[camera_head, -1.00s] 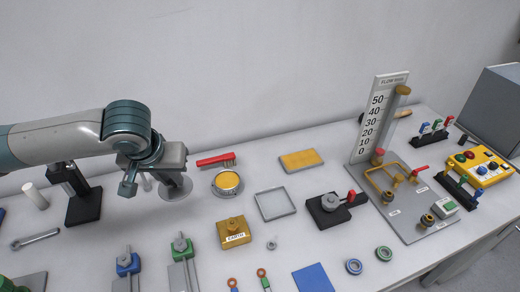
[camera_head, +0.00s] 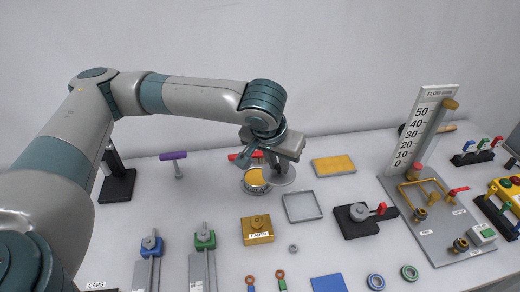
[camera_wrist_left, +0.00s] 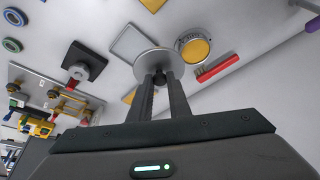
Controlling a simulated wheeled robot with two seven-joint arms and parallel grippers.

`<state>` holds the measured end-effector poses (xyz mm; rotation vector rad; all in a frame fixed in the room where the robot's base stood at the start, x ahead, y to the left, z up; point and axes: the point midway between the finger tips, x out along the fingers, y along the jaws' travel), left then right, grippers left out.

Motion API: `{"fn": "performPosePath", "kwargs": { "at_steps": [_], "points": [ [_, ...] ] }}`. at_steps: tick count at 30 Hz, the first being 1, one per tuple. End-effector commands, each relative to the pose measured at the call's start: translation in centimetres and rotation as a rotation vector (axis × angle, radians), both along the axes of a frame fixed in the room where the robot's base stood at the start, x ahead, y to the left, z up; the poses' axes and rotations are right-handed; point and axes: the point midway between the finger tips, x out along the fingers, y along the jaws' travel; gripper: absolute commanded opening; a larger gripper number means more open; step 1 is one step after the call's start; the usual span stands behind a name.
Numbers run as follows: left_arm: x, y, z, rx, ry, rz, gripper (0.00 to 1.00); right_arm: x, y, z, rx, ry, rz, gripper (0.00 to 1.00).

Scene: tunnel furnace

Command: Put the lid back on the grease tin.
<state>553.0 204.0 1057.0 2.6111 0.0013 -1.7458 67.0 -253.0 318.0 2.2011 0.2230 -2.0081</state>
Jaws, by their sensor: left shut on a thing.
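The grease tin (camera_head: 256,178) is a round open tin filled with yellow grease, standing on the grey-white bench in the head view. It also shows in the wrist view (camera_wrist_left: 195,48). My left gripper (camera_head: 274,163) is shut on the lid (camera_head: 284,180), a flat grey disc. In the wrist view the lid (camera_wrist_left: 148,66) lies level across my left fingertips (camera_wrist_left: 158,80), with its edge beside the tin and partly overlapping it in the picture. In the head view the lid is right of the tin's centre. Its height above the bench is hard to tell. My right gripper is out of view.
A red brush (camera_head: 236,157) lies behind the tin, partly hidden by my gripper. An empty grey tray (camera_head: 288,211) and a yellow pad (camera_head: 333,165) are to the right. A yellow EARTH block (camera_head: 257,229) stands in front. A purple-topped handle (camera_head: 173,156) is left.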

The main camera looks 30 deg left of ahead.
Motion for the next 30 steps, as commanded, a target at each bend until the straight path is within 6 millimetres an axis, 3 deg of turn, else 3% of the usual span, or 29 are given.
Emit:
{"fn": "performPosePath", "kwargs": {
  "at_steps": [11,19,30],
  "points": [
    [0.3,0.0,0.0,-0.001,0.002,-0.03,0.0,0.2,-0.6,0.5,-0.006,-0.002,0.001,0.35],
    [1.9,0.4,-0.3,-0.004,0.005,-0.195,0.0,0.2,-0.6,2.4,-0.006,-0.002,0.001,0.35],
    [4.9,4.2,-2.2,-0.005,0.007,-0.528,0.0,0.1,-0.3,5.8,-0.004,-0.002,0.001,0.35]
  ]
}}
